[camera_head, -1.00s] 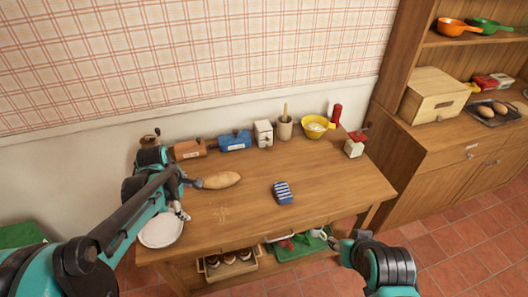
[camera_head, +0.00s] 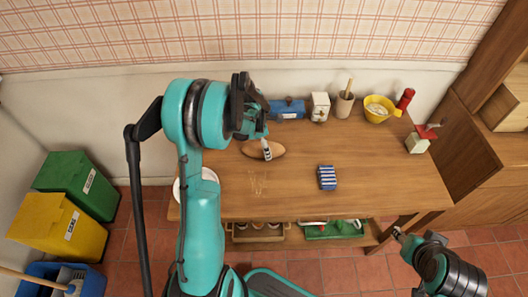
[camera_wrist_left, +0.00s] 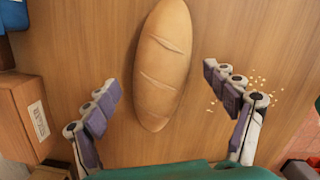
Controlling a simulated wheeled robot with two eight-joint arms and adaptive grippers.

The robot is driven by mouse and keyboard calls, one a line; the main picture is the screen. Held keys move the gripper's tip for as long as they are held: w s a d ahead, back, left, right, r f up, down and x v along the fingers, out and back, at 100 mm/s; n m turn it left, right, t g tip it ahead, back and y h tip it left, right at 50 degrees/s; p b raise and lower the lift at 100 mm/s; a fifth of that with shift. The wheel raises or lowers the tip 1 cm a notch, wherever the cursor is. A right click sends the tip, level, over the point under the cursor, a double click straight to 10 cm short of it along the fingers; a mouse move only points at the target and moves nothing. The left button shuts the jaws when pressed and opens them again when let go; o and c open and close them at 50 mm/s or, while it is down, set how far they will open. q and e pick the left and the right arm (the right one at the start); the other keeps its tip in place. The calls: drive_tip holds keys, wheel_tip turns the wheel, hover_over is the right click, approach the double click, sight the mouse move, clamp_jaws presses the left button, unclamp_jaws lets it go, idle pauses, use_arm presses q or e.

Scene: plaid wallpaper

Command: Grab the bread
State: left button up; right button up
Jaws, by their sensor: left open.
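The bread (camera_head: 250,148) is a brown oval loaf lying on the wooden table (camera_head: 290,208), partly hidden by my left gripper (camera_head: 263,140) in the head view. In the left wrist view the bread (camera_wrist_left: 163,60) shows two slashes on its crust and lies lengthwise between the two spread fingers. My left gripper (camera_wrist_left: 163,88) is open above it, with a gap on both sides and nothing held. My right gripper (camera_head: 400,236) hangs in front of the table at the lower right, away from the bread; its jaws are too small to judge.
A blue striped item (camera_head: 327,178) lies right of the bread. A white plate (camera_head: 210,175) is partly hidden behind my left arm. A blue box (camera_head: 288,109), a utensil pot (camera_head: 343,105) and a yellow bowl (camera_head: 381,108) line the back. The table's right front is clear.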

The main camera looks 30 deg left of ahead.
use_arm(q)
drive_tip(key=shift+w+f, duration=0.1)
drive_tip(key=shift+f, duration=0.5)
drive_tip(key=shift+r, duration=0.1)
drive_tip(key=shift+c, duration=1.2)
drive_tip(key=c, duration=1.3)
